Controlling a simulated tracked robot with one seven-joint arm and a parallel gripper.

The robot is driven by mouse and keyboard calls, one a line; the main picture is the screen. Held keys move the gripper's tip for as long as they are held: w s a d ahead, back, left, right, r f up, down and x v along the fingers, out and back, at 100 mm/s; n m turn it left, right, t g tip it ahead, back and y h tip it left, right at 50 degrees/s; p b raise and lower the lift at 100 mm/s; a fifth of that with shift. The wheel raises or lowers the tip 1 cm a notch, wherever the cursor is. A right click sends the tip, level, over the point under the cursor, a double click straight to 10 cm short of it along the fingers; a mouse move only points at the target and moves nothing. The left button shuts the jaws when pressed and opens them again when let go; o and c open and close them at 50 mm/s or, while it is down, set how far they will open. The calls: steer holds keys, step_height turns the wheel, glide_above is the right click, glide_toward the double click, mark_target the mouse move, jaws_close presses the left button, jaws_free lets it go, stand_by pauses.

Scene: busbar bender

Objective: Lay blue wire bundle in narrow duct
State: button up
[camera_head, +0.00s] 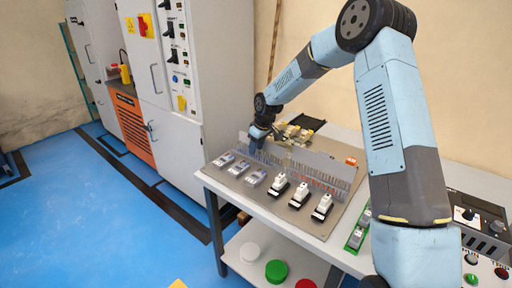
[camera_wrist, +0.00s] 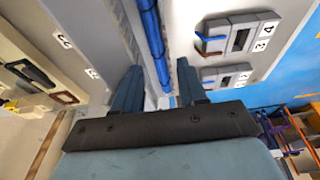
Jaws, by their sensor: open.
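The blue wire bundle (camera_wrist: 152,40) is a long dark-blue strand running from the top of the wrist view down between my fingers. It lies along a grey duct channel (camera_wrist: 170,35); I cannot tell how deep it sits in it. My gripper (camera_wrist: 158,68) is open, with one finger on each side of the bundle. In the head view my gripper (camera_head: 257,142) is low over the left end of the grey slotted ducts (camera_head: 318,168) on the mounting plate. The bundle is not clearly visible there.
Several grey and white terminal devices (camera_head: 279,185) stand in a row along the front of the plate (camera_head: 240,185). A grey cabinet (camera_head: 195,100) stands at the left. Green and white round items (camera_head: 276,271) lie on the lower shelf. A control box (camera_head: 478,222) is at the right.

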steer(key=shift+w+d+r, duration=0.1)
steer(key=shift+w, duration=0.05)
steer(key=shift+r, duration=0.15)
steer(key=v, duration=1.3)
steer(key=shift+s+r, duration=0.1)
steer(key=shift+s, duration=0.15)
